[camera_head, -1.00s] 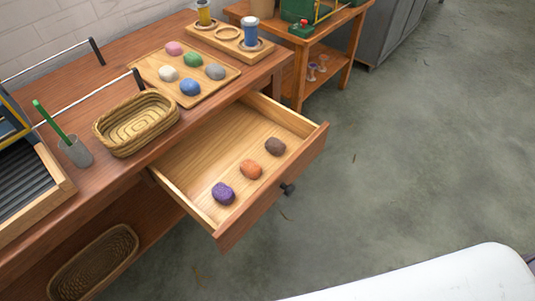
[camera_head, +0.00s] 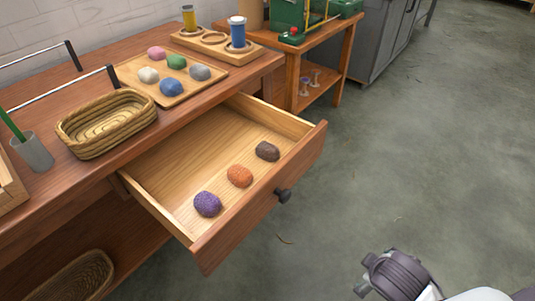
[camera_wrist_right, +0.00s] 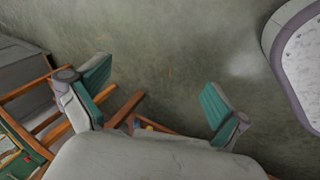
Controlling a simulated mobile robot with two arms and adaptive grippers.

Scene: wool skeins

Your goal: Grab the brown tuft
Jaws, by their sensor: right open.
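The brown tuft (camera_head: 267,151) lies in the open wooden drawer (camera_head: 205,150), near its front right corner. An orange tuft (camera_head: 240,176) and a purple tuft (camera_head: 207,204) lie in a row with it along the drawer front. My right gripper (camera_wrist_right: 158,97) is open and empty in the right wrist view, with its green-padded fingers spread over the grey floor. No tuft shows between them. In the head view, a grey part of my right arm shows at the bottom right, well apart from the drawer. My left gripper is not in view.
The drawer front has a dark knob (camera_head: 283,195). On the bench above are a wicker basket (camera_head: 106,143), a board (camera_head: 193,88) with several coloured tufts, and a grey cup (camera_head: 33,152). Open floor (camera_head: 420,150) lies right of the drawer.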

